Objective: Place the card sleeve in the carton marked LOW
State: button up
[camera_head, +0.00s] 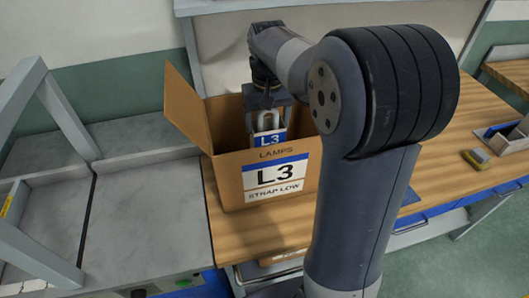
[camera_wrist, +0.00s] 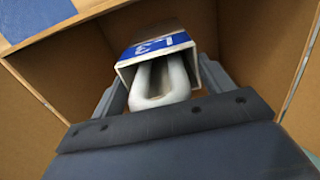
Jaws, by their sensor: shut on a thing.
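The carton (camera_head: 233,185) is open-topped brown cardboard on the wooden bench. Its front label reads "LAMPS", "L3" and "STRAP LOW". The card sleeve (camera_head: 269,137), white with a blue band reading L3, is at the carton's mouth. A pale U-shaped lamp shows in its open end. My gripper (camera_wrist: 162,85) is shut on the sleeve, one finger on each side, and points down into the carton. In the wrist view the sleeve (camera_wrist: 155,45) is between the fingers with cardboard walls around it. Whether the sleeve touches the carton floor is hidden.
One carton flap (camera_head: 187,105) stands up at the left. A grey metal surface with a frame (camera_head: 140,210) lies left of the bench. A yellow-and-grey block (camera_head: 476,159) and a small tray (camera_head: 508,137) are at the right. My arm hides the bench's middle.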

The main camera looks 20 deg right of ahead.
aim_at(267, 140)
notch_tip(267, 140, down, 7)
jog(key=shift+r, duration=0.2)
dwell(0.3)
jog(key=o, duration=1.3)
jog(key=shift+f, duration=0.15)
notch_tip(267, 140, up, 12)
jog(key=shift+r, duration=0.2)
